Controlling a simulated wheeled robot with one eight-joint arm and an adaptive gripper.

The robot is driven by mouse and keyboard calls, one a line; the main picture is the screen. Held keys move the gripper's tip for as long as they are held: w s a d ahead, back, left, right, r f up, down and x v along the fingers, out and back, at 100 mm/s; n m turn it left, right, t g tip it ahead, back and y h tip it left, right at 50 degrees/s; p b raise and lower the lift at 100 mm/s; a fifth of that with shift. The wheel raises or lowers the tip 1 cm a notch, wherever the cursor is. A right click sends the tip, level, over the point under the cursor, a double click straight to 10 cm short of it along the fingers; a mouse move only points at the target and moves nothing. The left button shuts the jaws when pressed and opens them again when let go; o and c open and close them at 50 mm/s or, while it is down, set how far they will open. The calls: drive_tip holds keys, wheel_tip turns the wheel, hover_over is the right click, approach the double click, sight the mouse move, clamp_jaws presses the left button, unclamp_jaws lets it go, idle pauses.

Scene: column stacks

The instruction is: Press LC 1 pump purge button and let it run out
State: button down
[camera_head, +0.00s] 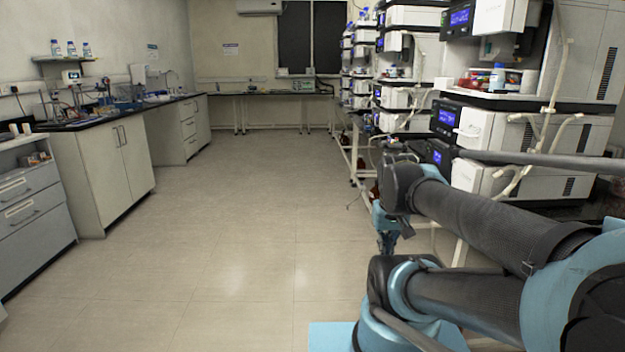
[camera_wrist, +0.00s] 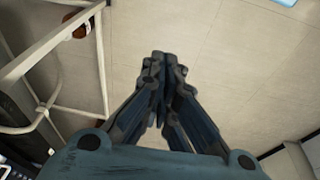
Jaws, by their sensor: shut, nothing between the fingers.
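Several stacked white LC instrument modules with dark blue-lit displays stand on the right in the head view. The nearest LC stack (camera_head: 535,130) is partly covered by my arm. Its lit display (camera_head: 447,118) shows, but I cannot read which stack is LC 1, and no purge button can be made out. My gripper (camera_wrist: 163,68) is shut and empty in the wrist view, pointing down over bare floor beside a white rack frame. In the head view it shows small and partly hidden below my arm, left of the nearest stack.
The white rack frame (camera_wrist: 62,45) runs along the left of the wrist view, with a brown bottle (camera_wrist: 81,30) by it. White cabinets (camera_head: 105,175) line the left wall. A bench (camera_head: 265,94) stands at the back. The floor (camera_head: 240,200) between is clear.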

drive_tip(key=shift+s+a+f, duration=0.2)
drive_tip(key=shift+s+f, duration=0.2)
drive_tip(key=shift+f, duration=0.1)
drive_tip(key=shift+s+a+f, duration=0.15)
drive_tip(key=shift+s+f, duration=0.2)
drive_tip(key=shift+f, duration=0.1)
drive_tip(key=shift+w, duration=0.1)
drive_tip(key=shift+w+f, duration=0.2)
drive_tip(key=shift+w, duration=0.15)
drive_tip(key=shift+d, duration=0.1)
